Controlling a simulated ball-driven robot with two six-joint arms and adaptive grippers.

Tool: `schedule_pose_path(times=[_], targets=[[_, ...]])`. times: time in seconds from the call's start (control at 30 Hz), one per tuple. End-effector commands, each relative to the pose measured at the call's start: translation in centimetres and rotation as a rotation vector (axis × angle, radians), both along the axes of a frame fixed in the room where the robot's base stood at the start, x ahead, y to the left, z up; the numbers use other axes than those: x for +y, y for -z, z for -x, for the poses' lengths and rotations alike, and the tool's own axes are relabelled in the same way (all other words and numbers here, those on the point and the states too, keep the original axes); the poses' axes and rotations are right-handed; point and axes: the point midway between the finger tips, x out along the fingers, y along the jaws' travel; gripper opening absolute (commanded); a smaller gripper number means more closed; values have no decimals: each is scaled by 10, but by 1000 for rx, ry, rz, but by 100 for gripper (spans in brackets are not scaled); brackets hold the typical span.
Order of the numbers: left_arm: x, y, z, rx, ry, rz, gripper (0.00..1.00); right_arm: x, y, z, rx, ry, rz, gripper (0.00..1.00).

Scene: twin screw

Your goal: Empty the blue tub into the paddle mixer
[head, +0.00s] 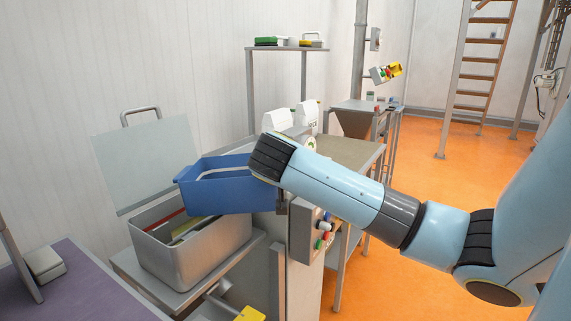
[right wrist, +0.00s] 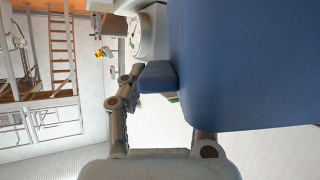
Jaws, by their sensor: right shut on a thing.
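The blue tub (head: 232,195) is held up above the open paddle mixer (head: 186,263), over its back right part. The tub looks close to upright; a pale curved edge shows in its opening, and its contents cannot be made out. The mixer is a grey metal trough with its lid (head: 145,158) raised behind it; red and yellowish parts show inside. My right gripper (right wrist: 155,82) is shut on the tub at a small blue lug on its side, which the right wrist view shows close up. In the head view my wrist hides the fingers. My left gripper is not in view.
A control box with coloured buttons (head: 308,236) stands right of the mixer, below my right arm. A purple-topped table (head: 75,285) is at lower left. A bench with white machines (head: 277,121) and a shelf (head: 290,48) stand behind. Orange floor (head: 420,140) is open at right.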

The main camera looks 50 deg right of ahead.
Motion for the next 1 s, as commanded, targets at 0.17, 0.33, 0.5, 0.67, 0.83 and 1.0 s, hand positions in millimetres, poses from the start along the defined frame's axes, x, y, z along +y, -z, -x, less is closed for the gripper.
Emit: schedule_pose_path(times=[0.17,0.33,0.5,0.67,0.83,1.0], targets=[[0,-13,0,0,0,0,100,2,-20,-3,45,-2,33,0],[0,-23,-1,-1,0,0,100,3,-34,-5,93,-1,66,0],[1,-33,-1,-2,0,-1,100,4,-48,-6,141,-1,96,0],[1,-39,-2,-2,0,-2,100,8,-59,-12,192,-2,130,0],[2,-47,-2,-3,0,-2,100,11,-72,-16,246,-1,166,0],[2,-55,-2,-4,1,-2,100,14,-85,-21,301,-1,202,0]])
